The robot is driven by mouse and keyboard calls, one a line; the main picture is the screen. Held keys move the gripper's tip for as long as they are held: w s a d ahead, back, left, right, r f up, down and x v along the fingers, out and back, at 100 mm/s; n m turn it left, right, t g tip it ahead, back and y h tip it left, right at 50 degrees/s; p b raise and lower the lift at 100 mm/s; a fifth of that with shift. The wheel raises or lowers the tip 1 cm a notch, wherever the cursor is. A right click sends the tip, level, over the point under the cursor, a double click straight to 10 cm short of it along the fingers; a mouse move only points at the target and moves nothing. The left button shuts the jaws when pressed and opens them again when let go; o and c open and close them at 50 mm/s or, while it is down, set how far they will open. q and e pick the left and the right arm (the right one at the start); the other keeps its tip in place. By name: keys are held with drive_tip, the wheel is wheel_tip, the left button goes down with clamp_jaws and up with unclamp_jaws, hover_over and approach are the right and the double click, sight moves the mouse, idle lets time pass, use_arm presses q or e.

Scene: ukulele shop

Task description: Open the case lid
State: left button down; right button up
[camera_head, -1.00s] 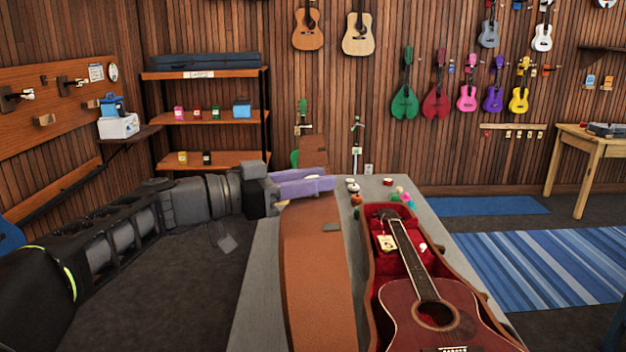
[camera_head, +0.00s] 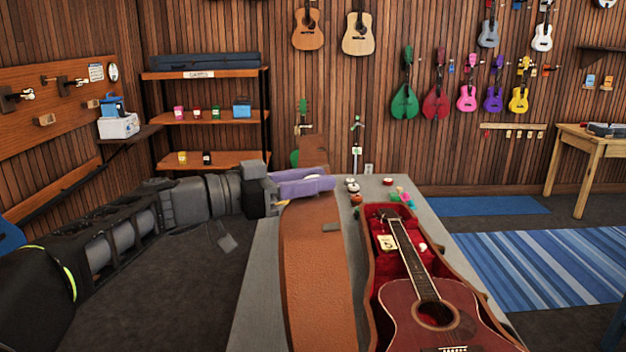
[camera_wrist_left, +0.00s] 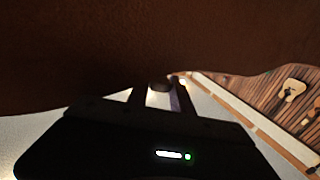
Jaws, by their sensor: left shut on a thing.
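The brown guitar case stands on the grey table, and its lid (camera_head: 315,270) is swung up and over to the left of the case body (camera_head: 368,290). A dark red guitar (camera_head: 428,315) lies in the red-lined body. My left gripper (camera_head: 332,184), with purple fingers, is at the far, narrow end of the lid, shut on the lid. In the left wrist view the lid's dark brown surface (camera_wrist_left: 150,50) fills the top, and the fingers (camera_wrist_left: 160,95) reach beneath it. The fingers' exact contact is hidden. My right gripper is not in view.
The grey table (camera_head: 255,300) has bare room left of the lid. Small colourful items (camera_head: 403,196) and small pots (camera_head: 352,186) sit at its far end. A shelf unit (camera_head: 208,115) stands behind my left arm.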

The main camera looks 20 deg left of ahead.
use_arm(q)
drive_tip(key=w+d+g+y, duration=0.1)
drive_tip(key=w+d, duration=0.4)
drive_tip(key=d, duration=0.6)
drive_tip(key=shift+r+m+g+y+b, duration=0.3)
drive_tip(key=shift+r+m+y, duration=0.05)
drive_tip(key=shift+m+y, duration=0.05)
drive_tip(key=shift+w, duration=0.1)
drive_tip(key=c, duration=1.5)
unclamp_jaws()
drive_tip(key=shift+o, duration=0.2)
